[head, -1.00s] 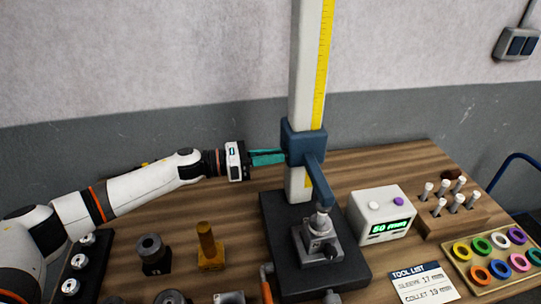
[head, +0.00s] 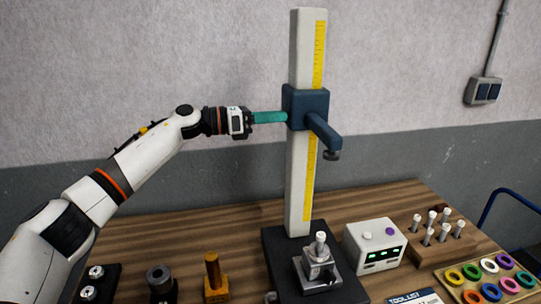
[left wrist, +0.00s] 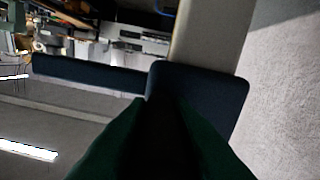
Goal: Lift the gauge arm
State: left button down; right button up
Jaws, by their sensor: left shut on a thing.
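The gauge arm (head: 324,131) is dark blue and sticks out toward the front right from a blue carriage block (head: 304,100) on the white column (head: 299,185). It stands well above the tool in the holder below. My left gripper (head: 284,117) has teal fingers and is shut on the left side of the carriage block. In the left wrist view the block (left wrist: 205,88) sits right between the dark green fingers (left wrist: 160,135), and the arm (left wrist: 90,76) reaches left. The fingertips' contact is partly hidden there. My right gripper is not in view.
Under the arm, a grey holder (head: 317,273) with a white-topped tool stands on the black base (head: 280,250). A white display box (head: 374,244), a wooden rack (head: 441,243) and a tray of coloured rings (head: 490,282) are at right. A yellow-brown post (head: 213,275) stands at left.

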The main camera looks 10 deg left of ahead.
pick_arm(q)
notch_tip(320, 180, up, 7)
jog(key=shift+r+p, duration=0.1)
jog(key=shift+p, duration=0.8)
notch_tip(320, 180, up, 8)
jog(key=p, duration=0.3)
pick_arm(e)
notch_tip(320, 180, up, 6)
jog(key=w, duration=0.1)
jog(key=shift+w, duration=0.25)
pick_arm(q)
jog(key=shift+a+r, duration=0.1)
jog(key=shift+r, duration=0.1)
jog(key=c, duration=1.6)
grip_release()
jog(key=o, duration=0.3)
jog(key=shift+f, duration=0.15)
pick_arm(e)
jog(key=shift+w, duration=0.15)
